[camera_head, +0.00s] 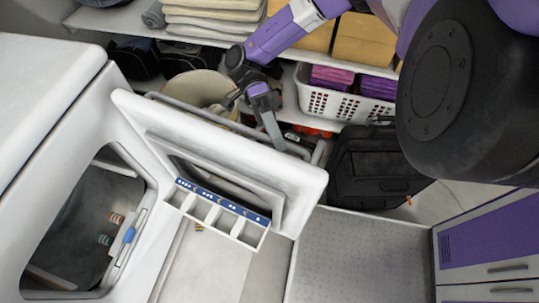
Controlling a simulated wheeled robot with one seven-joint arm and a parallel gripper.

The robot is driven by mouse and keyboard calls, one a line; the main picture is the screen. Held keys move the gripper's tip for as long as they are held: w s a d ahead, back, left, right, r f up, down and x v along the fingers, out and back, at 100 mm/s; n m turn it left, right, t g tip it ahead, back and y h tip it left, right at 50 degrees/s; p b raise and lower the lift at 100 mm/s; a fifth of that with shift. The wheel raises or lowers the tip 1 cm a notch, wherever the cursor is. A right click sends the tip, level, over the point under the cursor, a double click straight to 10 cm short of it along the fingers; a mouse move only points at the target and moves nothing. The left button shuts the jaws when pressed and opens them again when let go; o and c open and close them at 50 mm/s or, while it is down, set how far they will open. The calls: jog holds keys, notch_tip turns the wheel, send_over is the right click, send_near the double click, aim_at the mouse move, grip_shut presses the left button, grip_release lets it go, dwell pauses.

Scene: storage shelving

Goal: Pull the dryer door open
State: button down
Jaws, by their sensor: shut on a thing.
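The dryer (60,95) is the white machine at the left, with a dark drum opening (85,220) in its front. The dryer door (290,170) stands swung out from the body, so the opening shows. Its inner side faces the camera and carries a small white divided tray (212,216) with a blue strip. My gripper (275,138) reaches down from above to the far side of the door, at its upper edge. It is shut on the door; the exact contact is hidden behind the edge.
Shelves behind hold folded towels (210,18), a white basket (345,105) and a beige bin (198,88). A black bag (370,165) stands behind the door's right end. Purple-fronted drawers (490,250) are at the lower right.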

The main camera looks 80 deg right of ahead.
jog(key=shift+d, duration=0.3)
jog(key=c, duration=1.6)
grip_release()
jog(key=shift+w, duration=0.1)
jog(key=shift+b+v, duration=0.65)
jog(key=shift+v, duration=3.25)
